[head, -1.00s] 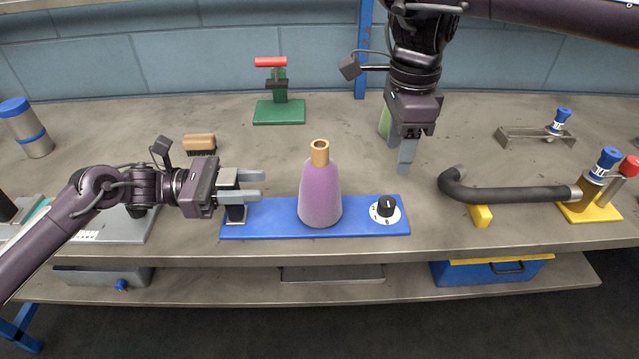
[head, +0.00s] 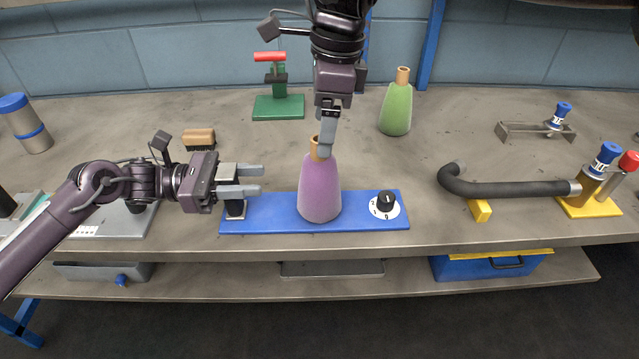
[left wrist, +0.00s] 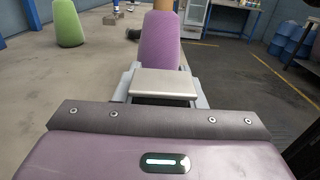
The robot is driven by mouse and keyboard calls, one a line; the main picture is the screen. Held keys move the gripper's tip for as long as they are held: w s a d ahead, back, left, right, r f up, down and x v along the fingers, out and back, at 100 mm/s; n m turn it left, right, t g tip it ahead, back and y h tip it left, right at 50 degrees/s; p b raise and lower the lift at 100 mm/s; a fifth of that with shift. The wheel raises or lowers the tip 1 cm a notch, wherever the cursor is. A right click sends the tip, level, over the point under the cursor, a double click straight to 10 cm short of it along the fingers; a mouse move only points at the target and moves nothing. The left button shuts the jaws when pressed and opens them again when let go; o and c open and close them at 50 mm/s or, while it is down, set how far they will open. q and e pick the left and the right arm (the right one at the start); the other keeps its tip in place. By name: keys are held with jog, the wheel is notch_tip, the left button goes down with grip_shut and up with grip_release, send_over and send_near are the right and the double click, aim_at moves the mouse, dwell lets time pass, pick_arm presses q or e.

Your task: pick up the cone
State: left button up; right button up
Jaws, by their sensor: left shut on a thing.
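A purple yarn cone (head: 320,190) with a tan tip stands upright on a blue board (head: 270,222). It also shows ahead in the left wrist view (left wrist: 161,42). My right gripper (head: 327,140) is directly over the cone, its fingers at the tan tip. They overlap the tip in the picture, so I cannot tell whether they are open or touching it. My left gripper (head: 242,181) is left of the cone and apart from it. It is shut on the metal-topped black block (head: 236,209) at the board's left end. The metal top (left wrist: 162,83) shows between its fingers.
A green cone (head: 396,108) stands behind to the right. A black dial (head: 387,201) is on the board's right end. A black hose (head: 510,194) lies farther right. A brush (head: 199,137) and a green stand (head: 278,106) are behind.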

aim_at(319, 178)
jog(key=f, duration=0.4)
jog(key=a+f, duration=0.1)
jog(key=f, duration=0.1)
jog(key=shift+s+f, duration=0.3)
jog(key=shift+s, duration=0.05)
jog(key=c, duration=1.6)
